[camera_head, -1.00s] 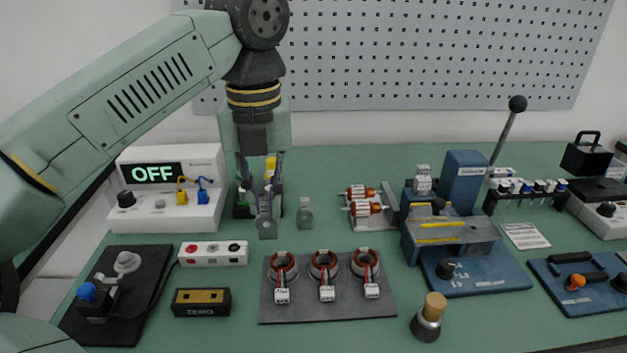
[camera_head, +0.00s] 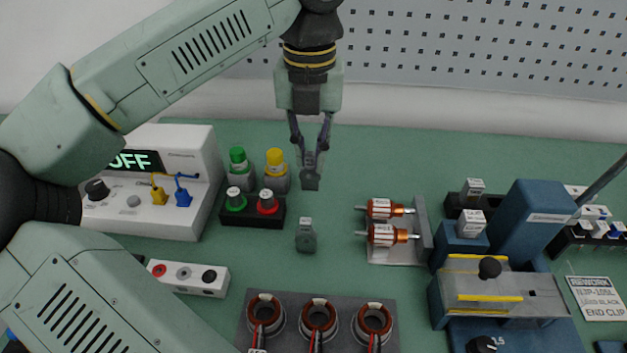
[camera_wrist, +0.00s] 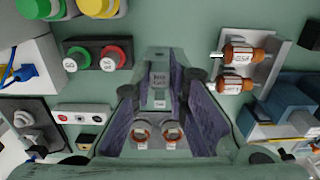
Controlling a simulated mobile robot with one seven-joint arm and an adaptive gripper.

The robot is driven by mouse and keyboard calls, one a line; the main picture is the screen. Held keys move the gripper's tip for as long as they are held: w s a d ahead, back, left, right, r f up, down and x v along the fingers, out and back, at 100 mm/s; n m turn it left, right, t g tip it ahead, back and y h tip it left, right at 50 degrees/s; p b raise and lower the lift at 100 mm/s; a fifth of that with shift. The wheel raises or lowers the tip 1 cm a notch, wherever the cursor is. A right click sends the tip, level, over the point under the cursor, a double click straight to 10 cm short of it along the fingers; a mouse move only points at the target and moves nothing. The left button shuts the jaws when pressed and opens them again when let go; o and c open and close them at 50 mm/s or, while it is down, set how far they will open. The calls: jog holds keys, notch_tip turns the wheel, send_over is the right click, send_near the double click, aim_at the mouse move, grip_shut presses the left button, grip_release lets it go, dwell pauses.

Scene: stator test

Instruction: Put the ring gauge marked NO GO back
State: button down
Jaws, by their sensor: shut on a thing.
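My gripper (camera_head: 311,160) points down above the back of the green bench. Its two fingers are closed on a small grey gauge (camera_head: 310,182) with a flat tab, held in the air.
A black block (camera_head: 250,217) with green- and red-ringed knobs, and green (camera_head: 238,168) and yellow (camera_head: 276,168) capped pieces, stand left. Copper-wound rotors on a grey stand (camera_head: 400,253) are right. A mat with stators (camera_head: 290,300) lies in front. Bench around the standing gauge is clear.

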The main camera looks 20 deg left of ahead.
aim_at(311, 166)
jog(key=shift+f, duration=3.2)
jog(key=c, duration=1.6)
grip_release()
jog(key=shift+o, duration=0.2)
jog(key=shift+r+p, duration=0.15)
jog(key=shift+p, duration=0.2)
notch_tip(311, 166, up, 12)
jog(key=p, duration=0.6)
jog(key=shift+p, duration=0.4)
